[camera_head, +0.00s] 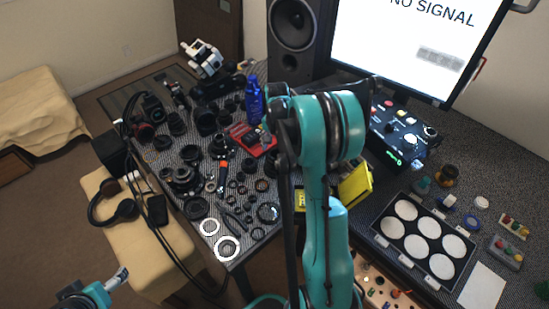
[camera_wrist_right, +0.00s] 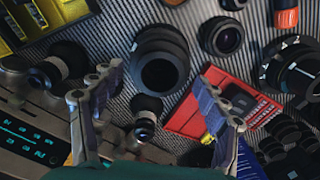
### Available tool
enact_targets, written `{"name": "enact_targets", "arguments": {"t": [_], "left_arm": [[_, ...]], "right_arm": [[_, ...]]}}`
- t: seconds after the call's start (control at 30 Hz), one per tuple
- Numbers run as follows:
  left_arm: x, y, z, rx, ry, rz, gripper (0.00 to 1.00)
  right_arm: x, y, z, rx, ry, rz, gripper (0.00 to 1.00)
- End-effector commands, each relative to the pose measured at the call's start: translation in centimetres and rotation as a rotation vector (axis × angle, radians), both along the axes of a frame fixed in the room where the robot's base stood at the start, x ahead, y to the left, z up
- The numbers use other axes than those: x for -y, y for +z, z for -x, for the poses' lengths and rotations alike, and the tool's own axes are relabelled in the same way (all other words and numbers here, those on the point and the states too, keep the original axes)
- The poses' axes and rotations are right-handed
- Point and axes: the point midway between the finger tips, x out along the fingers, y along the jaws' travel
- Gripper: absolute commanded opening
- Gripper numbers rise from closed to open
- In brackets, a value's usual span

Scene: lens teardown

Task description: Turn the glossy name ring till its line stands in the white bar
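My right gripper (camera_wrist_right: 156,85) is open in the right wrist view, its two fingers wide apart. A dark lens barrel (camera_wrist_right: 160,68) stands between and beyond the fingertips; I see no contact. A black round lens part with white marks (camera_wrist_right: 292,66) lies at the right edge of that view. I cannot tell which part carries the glossy name ring, and its line and the white bar are not readable. In the head view my right arm hides most of its own gripper. My left gripper (camera_head: 116,279) is low at the left, away from the table; its opening is unclear.
Around the lens lie a red case (camera_wrist_right: 222,108), a small lens (camera_wrist_right: 146,117) and a yellow box (camera_wrist_right: 45,18). The head view shows many lens parts on the patterned table, a blue bottle (camera_head: 254,100), a control box (camera_head: 405,135) and a tray of white discs (camera_head: 388,250).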

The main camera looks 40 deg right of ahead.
Motion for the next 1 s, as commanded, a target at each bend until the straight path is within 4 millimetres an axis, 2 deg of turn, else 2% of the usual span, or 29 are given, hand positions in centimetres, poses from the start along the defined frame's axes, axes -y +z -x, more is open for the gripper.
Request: {"name": "enact_targets", "arguments": {"t": [0.17, 0.27, 0.7, 0.83, 1.0], "left_arm": [[0.0, 0.0, 0.0, 0.000, 0.000, 0.000, 0.80], [0.0, 0.0, 0.0, 0.000, 0.000, 0.000, 0.80], [0.0, 0.0, 0.0, 0.000, 0.000, 0.000, 0.80], [0.0, 0.0, 0.0, 0.000, 0.000, 0.000, 0.80], [0.0, 0.0, 0.0, 0.000, 0.000, 0.000, 0.80]], "right_arm": [[0.0, 0.2, 0.0, 0.000, 0.001, 0.000, 0.74], [0.0, 1.0, 0.0, 0.000, 0.001, 0.000, 0.74], [0.0, 9.8, 0.0, 0.000, 0.001, 0.000, 0.74], [0.0, 11.3, 0.0, 0.000, 0.000, 0.000, 0.74], [0.0, 12.0, 0.0, 0.000, 0.000, 0.000, 0.74]]}}
